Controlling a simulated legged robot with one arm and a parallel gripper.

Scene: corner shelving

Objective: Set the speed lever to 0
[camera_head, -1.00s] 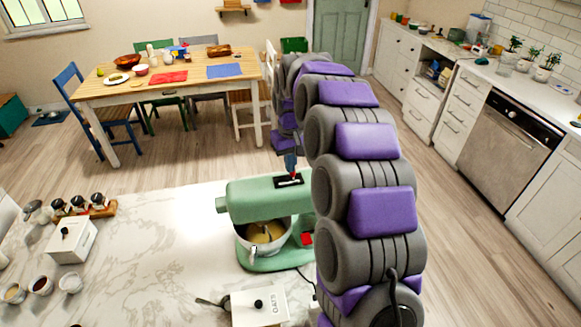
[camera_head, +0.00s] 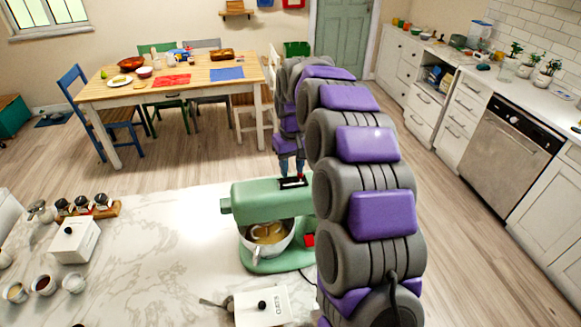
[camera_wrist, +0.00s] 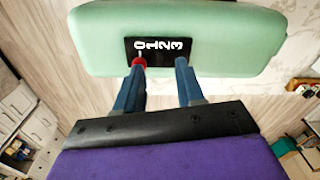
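The green stand mixer (camera_head: 262,203) stands on the marble counter, with a metal bowl (camera_head: 250,243) of pale yellow mix below its head. On top of the head is a black panel (camera_head: 293,182). In the wrist view the panel (camera_wrist: 170,57) reads 0, 1, 2, 3 from left to right. The red speed lever (camera_wrist: 139,61) is at the left end, by the 0. My gripper (camera_wrist: 160,66) is open over the panel's near edge. Its left blue finger is at the red lever, partly overlapping it; contact cannot be told. Its right finger is beside the 3.
A white oats box (camera_head: 262,306) and a spoon stand in front of the mixer. A white box (camera_head: 74,240), jars and small cups are at the counter's left. The counter's middle is clear. A wooden dining table (camera_head: 200,75) is behind.

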